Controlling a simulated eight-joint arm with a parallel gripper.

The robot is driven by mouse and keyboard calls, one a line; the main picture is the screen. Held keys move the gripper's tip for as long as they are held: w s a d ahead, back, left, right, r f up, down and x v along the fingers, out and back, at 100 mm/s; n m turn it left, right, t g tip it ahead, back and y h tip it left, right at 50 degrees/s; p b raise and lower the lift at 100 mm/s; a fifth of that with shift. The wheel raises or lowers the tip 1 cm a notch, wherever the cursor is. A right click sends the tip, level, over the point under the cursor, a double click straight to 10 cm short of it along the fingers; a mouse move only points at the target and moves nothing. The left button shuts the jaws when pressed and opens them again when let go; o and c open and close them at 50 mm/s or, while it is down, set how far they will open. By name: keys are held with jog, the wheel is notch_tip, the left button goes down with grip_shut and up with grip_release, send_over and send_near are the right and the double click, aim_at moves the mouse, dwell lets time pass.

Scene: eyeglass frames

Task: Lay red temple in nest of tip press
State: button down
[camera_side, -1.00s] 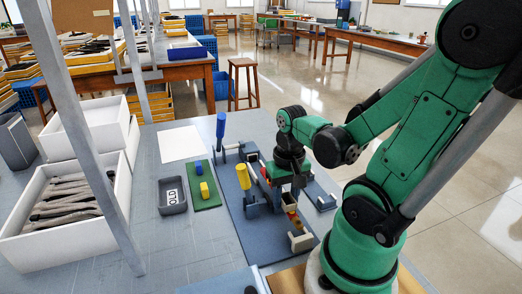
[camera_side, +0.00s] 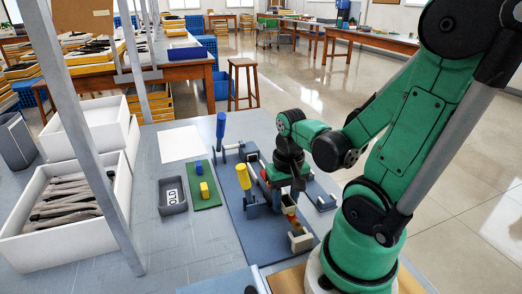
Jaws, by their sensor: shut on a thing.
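My gripper (camera_side: 286,204) points down over the blue-grey fixture board (camera_side: 238,222), among the press parts. The rest is hidden by my gripper and the fixture parts. A yellow-handled post (camera_side: 243,176) stands just left of my gripper. A blue-handled post (camera_side: 220,126) stands at the board's far left. I cannot tell which fixture is the tip press, or whether the red piece touches a nest.
Left of the board are a green tray (camera_side: 205,199) with a yellow and a blue block, and a grey bin (camera_side: 172,206) with a white label. White boxes (camera_side: 75,237) stand farther left. A white sheet (camera_side: 181,144) lies behind. Bare tabletop lies front left.

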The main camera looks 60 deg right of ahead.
aim_at(285, 203)
jog(key=shift+f, duration=0.75)
jog(key=shift+c, duration=2.1)
grip_release()
jog(key=shift+r, duration=3.55)
